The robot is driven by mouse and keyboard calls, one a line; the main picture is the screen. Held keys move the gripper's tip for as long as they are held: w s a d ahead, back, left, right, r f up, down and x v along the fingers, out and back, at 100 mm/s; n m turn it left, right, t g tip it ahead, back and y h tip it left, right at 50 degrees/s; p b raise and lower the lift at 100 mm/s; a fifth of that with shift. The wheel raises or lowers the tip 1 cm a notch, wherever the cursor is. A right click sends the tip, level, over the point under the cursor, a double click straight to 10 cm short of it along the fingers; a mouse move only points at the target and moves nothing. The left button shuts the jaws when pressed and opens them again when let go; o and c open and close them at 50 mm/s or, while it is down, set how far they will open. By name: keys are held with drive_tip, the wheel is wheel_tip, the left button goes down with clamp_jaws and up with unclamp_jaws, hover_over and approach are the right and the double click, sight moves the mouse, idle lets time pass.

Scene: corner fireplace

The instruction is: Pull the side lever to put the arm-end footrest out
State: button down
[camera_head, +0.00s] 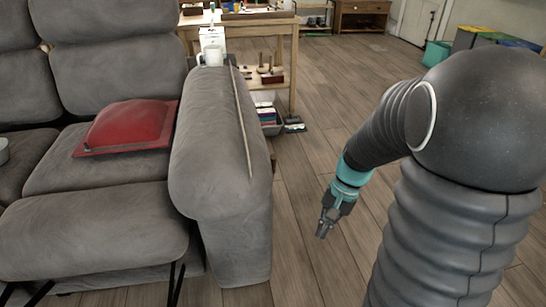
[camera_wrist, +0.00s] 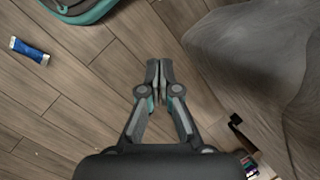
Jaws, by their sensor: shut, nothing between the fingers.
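The grey sofa's arm (camera_head: 215,150) stands left of my gripper (camera_head: 324,228) in the head view. A grey padded footrest panel (camera_head: 95,235) sticks out in front of the seat beside that arm, with thin black struts below it. In the wrist view, a small dark lever-like piece (camera_wrist: 237,121) with a brownish bar shows beside the sofa's grey side (camera_wrist: 265,55); I take it for the side lever. My gripper (camera_wrist: 157,70) is shut and empty, above the floor and apart from the sofa and the lever.
A red cushion (camera_head: 128,126) lies on the seat. A thin stick (camera_head: 241,120) and a white mug (camera_head: 212,56) rest on the sofa arm. A wooden shelf unit (camera_head: 284,75) stands behind it. A blue-and-white packet (camera_wrist: 29,50) lies on the floor.

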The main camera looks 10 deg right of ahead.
drive_tip(key=w+f+m+t+y+b, duration=0.2)
drive_tip(key=w+f+m+y, duration=0.3)
drive_tip(key=w+f+m, duration=0.5)
drive_tip(key=w+f+m+t+y+b, duration=0.1)
drive_tip(key=w+f+m+y, duration=0.45)
drive_tip(key=f+m, duration=0.4)
drive_tip(key=w+d+r+m+t+y, duration=0.1)
drive_tip(key=w+d+r+m+t, duration=0.2)
drive_tip(key=w+m, duration=0.35)
drive_tip(key=w+d+r+m+t+y, duration=0.1)
drive_tip(key=w+d+m+t+y, duration=0.1)
drive_tip(key=w+m+t, duration=0.45)
drive_tip(key=w+d+b+x, duration=0.1)
drive_tip(key=x, duration=1.1)
drive_tip(key=shift+r+g, duration=0.25)
drive_tip(key=shift+g, duration=0.2)
drive_tip(key=shift+w+a+r, duration=0.1)
drive_tip(key=shift+w, duration=0.05)
